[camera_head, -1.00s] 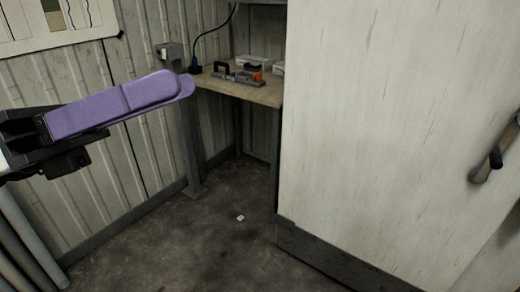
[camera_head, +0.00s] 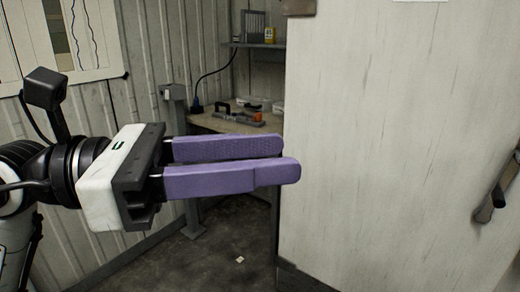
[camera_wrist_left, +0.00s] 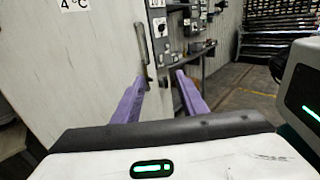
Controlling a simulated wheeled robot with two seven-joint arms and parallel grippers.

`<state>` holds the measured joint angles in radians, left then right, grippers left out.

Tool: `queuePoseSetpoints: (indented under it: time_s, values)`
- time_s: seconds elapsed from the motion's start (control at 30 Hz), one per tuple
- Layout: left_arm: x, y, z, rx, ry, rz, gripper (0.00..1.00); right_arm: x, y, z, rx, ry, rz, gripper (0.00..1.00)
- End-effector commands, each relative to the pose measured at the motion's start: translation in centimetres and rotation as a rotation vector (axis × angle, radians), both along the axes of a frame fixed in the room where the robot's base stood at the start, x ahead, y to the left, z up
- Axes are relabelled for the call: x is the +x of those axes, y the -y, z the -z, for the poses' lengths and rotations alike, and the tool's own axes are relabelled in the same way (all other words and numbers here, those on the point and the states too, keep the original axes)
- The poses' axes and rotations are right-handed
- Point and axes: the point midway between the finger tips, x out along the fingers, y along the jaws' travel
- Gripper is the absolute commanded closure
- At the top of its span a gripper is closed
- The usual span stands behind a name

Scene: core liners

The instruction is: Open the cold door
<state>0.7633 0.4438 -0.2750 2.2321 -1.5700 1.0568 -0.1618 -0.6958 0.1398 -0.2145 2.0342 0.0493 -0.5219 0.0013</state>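The cold door (camera_head: 385,150) is a large pale, scuffed panel filling the right of the head view. It also shows at the left of the left wrist view (camera_wrist_left: 70,75). A handle (camera_head: 492,195) shows near the right edge of the head view; the left wrist view shows an upright bar handle (camera_wrist_left: 143,45). My left gripper (camera_head: 290,157) has two purple fingers, apart with nothing between them. Its tips overlap the door's left edge in the head view; the handle is well to their right. In the left wrist view the handle appears beyond the fingers (camera_wrist_left: 157,79). My right gripper's fingers are not visible.
A workbench (camera_head: 228,123) with tools and boxes stands in the corner left of the door, with a shelf (camera_head: 262,45) above. A grey post (camera_head: 172,95) stands before it. Control boxes (camera_wrist_left: 165,28) are on the wall beyond the handle. Some floor (camera_head: 235,235) is clear.

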Motion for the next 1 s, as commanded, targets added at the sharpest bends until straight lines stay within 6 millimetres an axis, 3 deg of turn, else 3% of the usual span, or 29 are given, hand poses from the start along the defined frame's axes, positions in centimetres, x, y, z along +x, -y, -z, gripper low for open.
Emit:
queuePoseSetpoints:
  time_s: [0.27, 0.5, 0.53, 1.0]
  values:
    - [0.05, 0.24, 0.0, -0.001, -0.001, 0.0, 0.61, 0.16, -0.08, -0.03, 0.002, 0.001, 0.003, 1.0]
    - [0.04, 0.22, 0.01, -0.001, -0.001, 0.0, 0.98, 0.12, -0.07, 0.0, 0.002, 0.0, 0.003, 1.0]
    - [0.04, 0.22, 0.01, -0.001, -0.001, 0.0, 1.0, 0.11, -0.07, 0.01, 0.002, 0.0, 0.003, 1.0]
    - [0.05, 0.2, 0.02, -0.001, -0.002, 0.0, 1.0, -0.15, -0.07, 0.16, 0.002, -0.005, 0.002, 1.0]
